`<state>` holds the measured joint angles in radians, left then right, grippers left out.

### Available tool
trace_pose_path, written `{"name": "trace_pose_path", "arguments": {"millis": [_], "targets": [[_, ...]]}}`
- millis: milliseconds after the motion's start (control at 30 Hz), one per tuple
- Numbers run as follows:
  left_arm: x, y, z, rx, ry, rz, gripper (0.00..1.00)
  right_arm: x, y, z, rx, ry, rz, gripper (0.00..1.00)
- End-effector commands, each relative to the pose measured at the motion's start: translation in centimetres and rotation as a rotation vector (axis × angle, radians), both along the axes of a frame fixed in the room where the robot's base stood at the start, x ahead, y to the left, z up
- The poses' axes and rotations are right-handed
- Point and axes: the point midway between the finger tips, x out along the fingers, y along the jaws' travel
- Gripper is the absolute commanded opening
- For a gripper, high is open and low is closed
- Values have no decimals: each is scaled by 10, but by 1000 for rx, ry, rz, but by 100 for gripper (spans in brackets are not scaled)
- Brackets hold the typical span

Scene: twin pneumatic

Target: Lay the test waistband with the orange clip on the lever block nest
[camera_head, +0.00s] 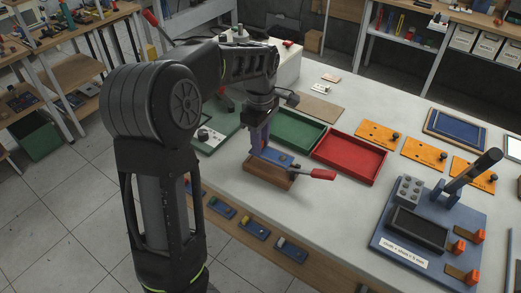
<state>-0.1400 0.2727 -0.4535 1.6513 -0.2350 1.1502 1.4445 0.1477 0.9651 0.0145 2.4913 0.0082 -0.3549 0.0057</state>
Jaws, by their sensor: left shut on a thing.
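My left gripper (259,141) reaches down from the left over the brown block (265,176) near the table's front edge. A blue piece (277,158) lies at the top of this block, and a lever with a red handle (321,174) sticks out to the right. This looks like the lever block nest. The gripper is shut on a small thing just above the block. The thing is too small and too hidden to name, and I cannot make out an orange clip on it. My right gripper is not in view.
A green tray (299,122) and a red tray (378,150) lie behind the block. Orange plates (424,153) lie to the right. A blue fixture (385,244) with a black screen, upright lever and orange pieces stands at the front right. The white tabletop (325,215) is clear between.

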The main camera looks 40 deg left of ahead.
Motion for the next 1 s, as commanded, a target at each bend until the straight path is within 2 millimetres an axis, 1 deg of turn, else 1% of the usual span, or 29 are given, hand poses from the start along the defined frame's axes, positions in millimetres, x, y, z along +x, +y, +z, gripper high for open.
{"name": "trace_pose_path", "arguments": {"millis": [67,200,300,567,700,733,967,1000], "targets": [[-1,0,-7,0,4,0,0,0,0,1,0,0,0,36],[-1,0,-26,0,6,0,0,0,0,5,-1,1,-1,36],[-1,0,-35,1,3,0,0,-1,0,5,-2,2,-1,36],[0,0,-37,0,1,0,0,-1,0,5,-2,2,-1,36],[0,0,-41,0,1,0,0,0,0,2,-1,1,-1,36],[0,0,-40,0,1,0,29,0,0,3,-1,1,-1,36],[0,0,-40,0,1,0,48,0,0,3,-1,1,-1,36],[0,0,-40,0,1,0,48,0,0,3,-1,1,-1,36]]}}
